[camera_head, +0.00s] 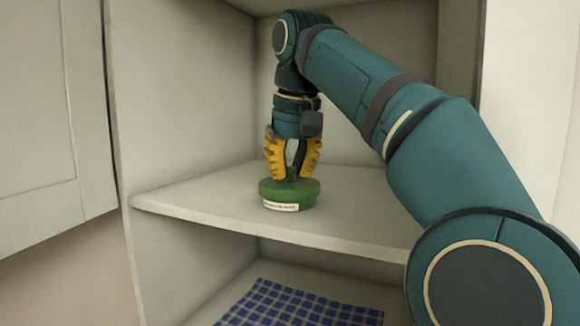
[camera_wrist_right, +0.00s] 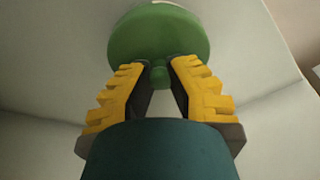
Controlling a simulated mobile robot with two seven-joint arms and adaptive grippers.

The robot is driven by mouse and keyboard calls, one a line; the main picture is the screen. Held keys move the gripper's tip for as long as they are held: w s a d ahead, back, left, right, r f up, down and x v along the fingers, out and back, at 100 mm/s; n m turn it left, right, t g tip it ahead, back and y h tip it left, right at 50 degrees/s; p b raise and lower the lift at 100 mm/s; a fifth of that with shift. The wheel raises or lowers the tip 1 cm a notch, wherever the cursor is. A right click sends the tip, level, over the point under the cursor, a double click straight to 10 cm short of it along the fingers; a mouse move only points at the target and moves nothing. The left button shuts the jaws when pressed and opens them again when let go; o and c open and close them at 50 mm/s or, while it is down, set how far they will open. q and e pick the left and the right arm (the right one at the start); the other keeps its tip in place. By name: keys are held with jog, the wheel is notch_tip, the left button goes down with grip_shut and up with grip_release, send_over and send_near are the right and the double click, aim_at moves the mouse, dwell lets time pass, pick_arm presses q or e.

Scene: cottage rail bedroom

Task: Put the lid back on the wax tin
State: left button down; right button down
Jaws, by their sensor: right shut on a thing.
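The green wax tin (camera_head: 306,201) stands upright on the middle shelf, with a pale label on its front. The green lid (camera_head: 273,186) is at the top of the tin, roughly level and in line with it. I cannot tell whether it is fully seated. My right gripper (camera_head: 291,172) points straight down over it, its yellow fingers shut on the lid's knob. In the right wrist view the gripper (camera_wrist_right: 160,72) has the knob between its fingertips, and the round lid (camera_wrist_right: 158,38) hides most of the tin. My left gripper is not in view.
The pale shelf board (camera_head: 170,203) is bare around the tin. The cabinet's side wall (camera_head: 185,90) stands to the left and a back wall behind. A blue checked cloth (camera_head: 295,306) lies in the compartment below. A pale door panel (camera_head: 50,130) is at far left.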

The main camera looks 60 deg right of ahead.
jog(key=shift+f, duration=0.1)
dwell(0.7)
jog(key=c, duration=1)
grip_release()
jog(key=shift+v, duration=2.45)
jog(key=s+a, duration=0.7)
jog(key=s, duration=0.2)
jog(key=shift+a, duration=0.3)
jog(key=shift+s, duration=0.1)
